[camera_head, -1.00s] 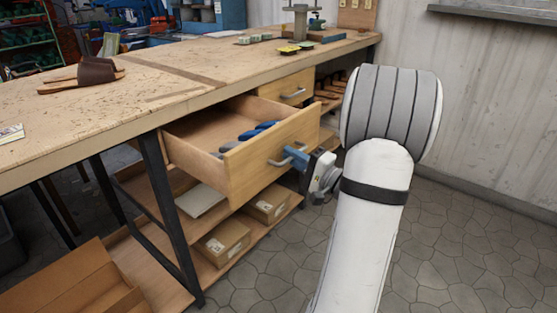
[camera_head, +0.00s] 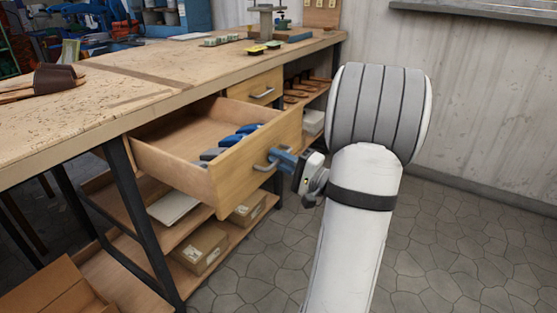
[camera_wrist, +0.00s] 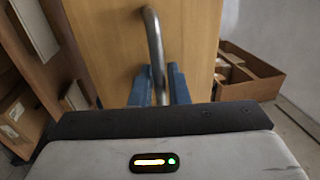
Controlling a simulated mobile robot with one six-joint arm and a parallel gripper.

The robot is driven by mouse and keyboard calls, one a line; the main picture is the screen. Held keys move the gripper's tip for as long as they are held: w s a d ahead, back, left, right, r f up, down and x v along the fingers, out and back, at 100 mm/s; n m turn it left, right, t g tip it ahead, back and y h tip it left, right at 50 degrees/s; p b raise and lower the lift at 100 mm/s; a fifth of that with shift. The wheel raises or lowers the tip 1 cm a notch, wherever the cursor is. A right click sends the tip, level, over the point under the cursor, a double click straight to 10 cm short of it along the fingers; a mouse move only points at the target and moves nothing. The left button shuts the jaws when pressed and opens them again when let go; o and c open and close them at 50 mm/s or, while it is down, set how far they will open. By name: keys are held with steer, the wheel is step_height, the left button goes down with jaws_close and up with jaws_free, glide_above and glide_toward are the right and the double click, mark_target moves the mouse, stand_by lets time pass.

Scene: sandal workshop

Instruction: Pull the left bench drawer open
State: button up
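The left bench drawer (camera_head: 240,168) is a light wooden box standing well out from under the bench top in the head view. Several blue-handled tools (camera_head: 236,136) lie inside it. Its metal bar handle (camera_head: 268,160) is on the front face. My gripper (camera_head: 281,158) is at this handle, with its blue fingers around the bar. In the wrist view, the handle (camera_wrist: 154,40) runs down between the two blue fingers (camera_wrist: 159,86), which close in on both sides of it. The drawer front (camera_wrist: 105,40) fills the middle of that view.
A second drawer (camera_head: 255,90), shut, sits further right under the bench top (camera_head: 140,90). Cardboard boxes (camera_head: 200,250) stand on the lower shelf. A dark bench leg (camera_head: 140,220) is left of the drawer. The stone floor (camera_head: 450,250) to the right is clear.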

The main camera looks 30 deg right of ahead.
steer(key=v, duration=0.7)
steer(key=shift+s+d+p, duration=0.15)
steer(key=shift+s+p, duration=0.2)
steer(key=shift+p, duration=0.05)
